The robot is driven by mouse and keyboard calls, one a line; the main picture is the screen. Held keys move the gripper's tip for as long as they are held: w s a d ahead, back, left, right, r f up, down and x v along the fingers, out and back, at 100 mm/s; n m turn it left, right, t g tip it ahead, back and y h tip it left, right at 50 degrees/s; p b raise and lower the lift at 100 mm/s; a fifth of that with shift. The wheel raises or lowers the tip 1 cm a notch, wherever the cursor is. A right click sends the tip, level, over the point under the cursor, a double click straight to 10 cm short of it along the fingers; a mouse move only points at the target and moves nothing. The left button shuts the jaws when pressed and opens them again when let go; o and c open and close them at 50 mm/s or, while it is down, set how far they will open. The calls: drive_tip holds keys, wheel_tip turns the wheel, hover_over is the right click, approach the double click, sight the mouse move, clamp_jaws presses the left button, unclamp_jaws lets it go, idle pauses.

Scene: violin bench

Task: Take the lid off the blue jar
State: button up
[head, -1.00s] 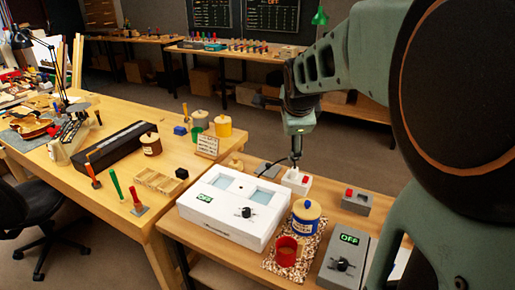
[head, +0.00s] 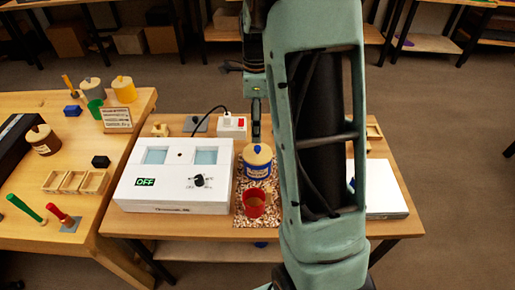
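The blue jar (head: 257,171) stands upright on a speckled mat (head: 242,196) on the near bench, in the head view. Its tan lid (head: 257,157) with a blue knob (head: 258,148) sits on top of it. My gripper (head: 256,130) points down just above and behind the jar in the picture, apart from the lid as far as I can tell. It is small, dark and seen edge-on, so whether its fingers are open or shut does not show. My arm covers the area right of the jar.
A red cup (head: 254,204) stands just in front of the jar. A white device (head: 150,189) reading OFF stands to the left, and a white switch box (head: 231,126) behind. A white flat panel (head: 383,190) lies right of my arm. The left bench (head: 90,204) holds jars and tools.

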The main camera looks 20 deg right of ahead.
sight(258, 148)
drive_tip(key=f, duration=1)
drive_tip(key=shift+s+d+f+p, duration=0.1)
drive_tip(key=shift+s+f+p, duration=0.15)
drive_tip(key=shift+p, duration=0.15)
drive_tip(key=c, duration=2.3)
drive_tip(key=shift+s+f, duration=0.1)
clamp_jaws()
